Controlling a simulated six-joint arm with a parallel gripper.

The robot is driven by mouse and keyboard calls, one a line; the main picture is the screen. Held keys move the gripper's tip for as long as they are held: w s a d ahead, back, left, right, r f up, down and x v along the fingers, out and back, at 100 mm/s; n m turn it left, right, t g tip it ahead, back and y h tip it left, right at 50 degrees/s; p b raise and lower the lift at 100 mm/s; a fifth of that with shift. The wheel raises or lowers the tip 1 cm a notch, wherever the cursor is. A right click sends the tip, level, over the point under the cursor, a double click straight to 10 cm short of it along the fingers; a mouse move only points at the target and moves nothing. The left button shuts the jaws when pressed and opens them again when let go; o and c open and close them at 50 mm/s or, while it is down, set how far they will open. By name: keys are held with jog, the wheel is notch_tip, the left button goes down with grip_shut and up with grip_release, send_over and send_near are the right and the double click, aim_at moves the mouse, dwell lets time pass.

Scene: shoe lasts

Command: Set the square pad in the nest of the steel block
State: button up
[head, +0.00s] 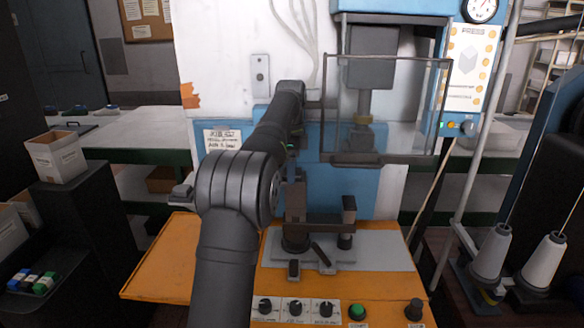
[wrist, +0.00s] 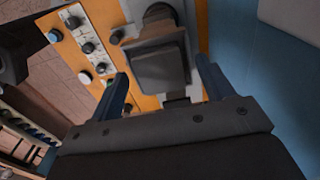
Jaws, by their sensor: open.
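In the wrist view my gripper (wrist: 163,70) is open, with one blue finger on each side of a dark square-faced piece (wrist: 160,70). The fingers look apart from it, and its height below them is unclear. I cannot tell whether this piece is the square pad or part of the steel block. My arm hides part of this area. The nest cannot be made out.
The orange bench (head: 160,275) carries knobs (head: 295,307) and a green button (head: 358,311) along its front. The press ram (head: 366,100) hangs above the plate behind a clear guard (head: 410,110). White thread cones (head: 490,252) stand at the right. A box (head: 57,156) stands at the left.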

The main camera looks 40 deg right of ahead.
jog(key=shift+r, duration=3.75)
notch_tip(320, 180, down, 7)
jog(key=shift+f, duration=0.2)
jog(key=shift+r, duration=0.2)
jog(key=shift+r, duration=0.1)
